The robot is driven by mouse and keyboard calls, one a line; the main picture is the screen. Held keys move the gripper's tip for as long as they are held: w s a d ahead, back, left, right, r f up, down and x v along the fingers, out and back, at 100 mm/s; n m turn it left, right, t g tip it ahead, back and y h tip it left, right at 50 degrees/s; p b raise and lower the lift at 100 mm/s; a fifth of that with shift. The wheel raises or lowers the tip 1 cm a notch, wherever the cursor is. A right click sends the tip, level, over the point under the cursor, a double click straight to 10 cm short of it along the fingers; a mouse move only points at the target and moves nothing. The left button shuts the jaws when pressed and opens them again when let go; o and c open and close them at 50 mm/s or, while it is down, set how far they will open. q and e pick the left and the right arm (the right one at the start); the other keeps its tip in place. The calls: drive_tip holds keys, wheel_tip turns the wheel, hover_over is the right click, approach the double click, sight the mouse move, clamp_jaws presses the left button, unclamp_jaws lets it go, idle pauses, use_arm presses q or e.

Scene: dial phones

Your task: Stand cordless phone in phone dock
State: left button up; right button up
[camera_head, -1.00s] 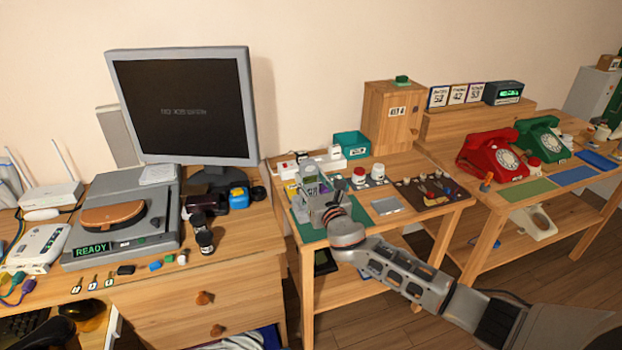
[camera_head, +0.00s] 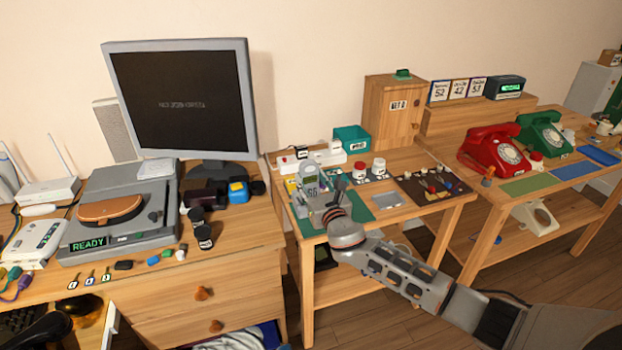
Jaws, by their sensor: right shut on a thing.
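My right gripper (camera_head: 325,207) comes in from the lower right and is over the near part of the green mat (camera_head: 359,208) on the middle table. It is shut on a small grey handset with a display, which looks like the cordless phone (camera_head: 311,188). The phone looks roughly upright. The gripper covers its lower part, so I cannot tell whether it touches the mat or a dock. I cannot make out the phone dock clearly; it may be hidden behind the phone and gripper. My left gripper is not in view.
Red (camera_head: 494,150) and green telephones (camera_head: 543,134) stand right.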

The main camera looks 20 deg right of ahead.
drive_tip(key=o, duration=1.3)
